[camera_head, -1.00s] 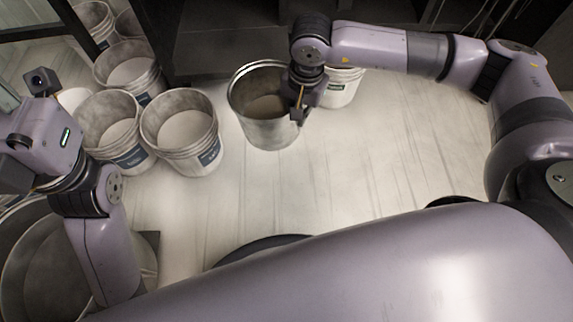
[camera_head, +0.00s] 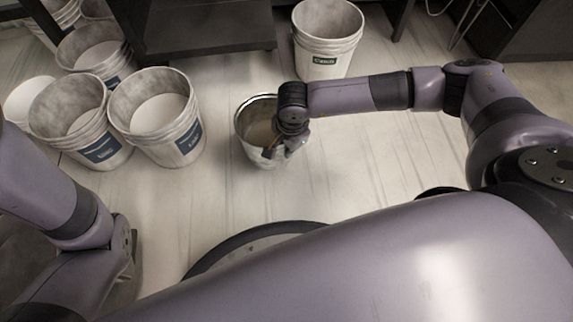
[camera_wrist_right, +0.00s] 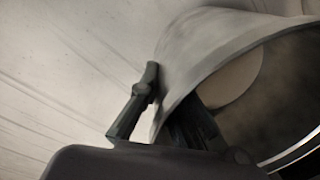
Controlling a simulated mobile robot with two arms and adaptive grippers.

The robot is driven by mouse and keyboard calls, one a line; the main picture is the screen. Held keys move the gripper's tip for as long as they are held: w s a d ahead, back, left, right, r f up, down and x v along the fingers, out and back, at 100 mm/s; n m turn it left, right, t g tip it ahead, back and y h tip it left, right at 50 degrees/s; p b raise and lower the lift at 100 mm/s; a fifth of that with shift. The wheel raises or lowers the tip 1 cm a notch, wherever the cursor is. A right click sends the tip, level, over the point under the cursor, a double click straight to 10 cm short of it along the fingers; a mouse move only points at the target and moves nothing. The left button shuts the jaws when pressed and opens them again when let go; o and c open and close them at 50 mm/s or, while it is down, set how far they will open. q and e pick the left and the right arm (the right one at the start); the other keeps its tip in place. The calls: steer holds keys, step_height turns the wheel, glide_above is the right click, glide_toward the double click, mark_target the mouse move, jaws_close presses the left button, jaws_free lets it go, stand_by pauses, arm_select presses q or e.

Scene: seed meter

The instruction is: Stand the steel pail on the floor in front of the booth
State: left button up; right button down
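The steel pail (camera_head: 246,135) is upright or nearly so in the middle of the head view, with its open mouth up. My right gripper (camera_head: 283,150) is at the pail's right front rim. In the right wrist view, the fingers (camera_wrist_right: 168,112) straddle the wall of the pail (camera_wrist_right: 195,55), one outside and one inside, and look closed on it. The pail hangs low over the floor or touches it; I cannot tell which. Part of its rim is hidden by my wrist. My left arm shows at the left edge, but its gripper is out of view.
Several white plastic buckets (camera_head: 185,140) with blue labels stand at the left. Another white bucket (camera_head: 325,68) stands behind the pail, beside a dark bench-like structure (camera_head: 210,42). The pale floor (camera_head: 370,155) is clear right of the pail.

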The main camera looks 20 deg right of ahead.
mark_target(286, 163)
step_height(286, 163, down, 6)
steer(key=b, duration=0.3)
steer(key=shift+w+f, duration=0.1)
steer(key=shift+f, duration=0.15)
steer(key=shift+r, duration=0.15)
steer(key=c, duration=1.8)
jaws_free()
